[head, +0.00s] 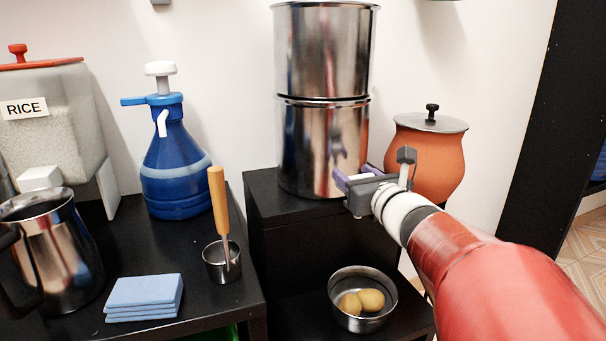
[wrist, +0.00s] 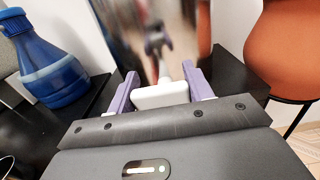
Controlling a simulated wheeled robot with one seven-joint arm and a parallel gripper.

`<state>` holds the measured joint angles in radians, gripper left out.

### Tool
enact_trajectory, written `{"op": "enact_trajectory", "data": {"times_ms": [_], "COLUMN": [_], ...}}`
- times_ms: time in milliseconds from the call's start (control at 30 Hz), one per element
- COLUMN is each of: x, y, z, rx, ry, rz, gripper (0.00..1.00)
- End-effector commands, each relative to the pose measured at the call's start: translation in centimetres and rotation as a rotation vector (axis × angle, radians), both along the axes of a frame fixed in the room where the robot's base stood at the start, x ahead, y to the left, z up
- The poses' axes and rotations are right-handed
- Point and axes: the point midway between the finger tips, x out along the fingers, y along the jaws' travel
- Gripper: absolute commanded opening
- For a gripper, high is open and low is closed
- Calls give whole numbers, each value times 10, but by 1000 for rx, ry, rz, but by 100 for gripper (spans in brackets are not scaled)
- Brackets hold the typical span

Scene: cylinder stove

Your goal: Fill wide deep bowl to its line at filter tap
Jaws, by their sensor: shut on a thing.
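The filter is a tall stacked steel cylinder (head: 322,130) on a raised black stand. My gripper (head: 352,178) is at its lower front right. In the wrist view its two purple fingers (wrist: 159,92) are closed on a white block-like part (wrist: 161,97) at the steel wall, which looks like the filter's tap. A steel bowl (head: 345,317) stands on the lower black surface, below and near my gripper in the picture. It holds two yellow-brown round things (head: 361,302). I see no water stream, and I cannot make out a fill line or water level in the bowl.
An orange clay pot (head: 427,160) with a lid stands right of the filter. Left are a blue pump bottle (head: 175,170), a small steel cup (head: 216,262) with a wooden-handled tool, blue cloths (head: 145,298), a steel jug (head: 60,260) and a rice container (head: 45,120).

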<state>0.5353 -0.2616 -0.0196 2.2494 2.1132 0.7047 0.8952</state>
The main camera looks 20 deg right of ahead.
Motion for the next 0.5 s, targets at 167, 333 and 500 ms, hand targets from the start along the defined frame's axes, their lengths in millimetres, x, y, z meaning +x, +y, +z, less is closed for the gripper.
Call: {"op": "enact_trajectory", "data": {"times_ms": [167,333,500], "x": [0,0,0], "y": [0,1,3], "z": [0,1,2], "rx": [0,0,1], "ry": [1,1,2], "rz": [11,64,171], "gripper": [28,28,28]}}
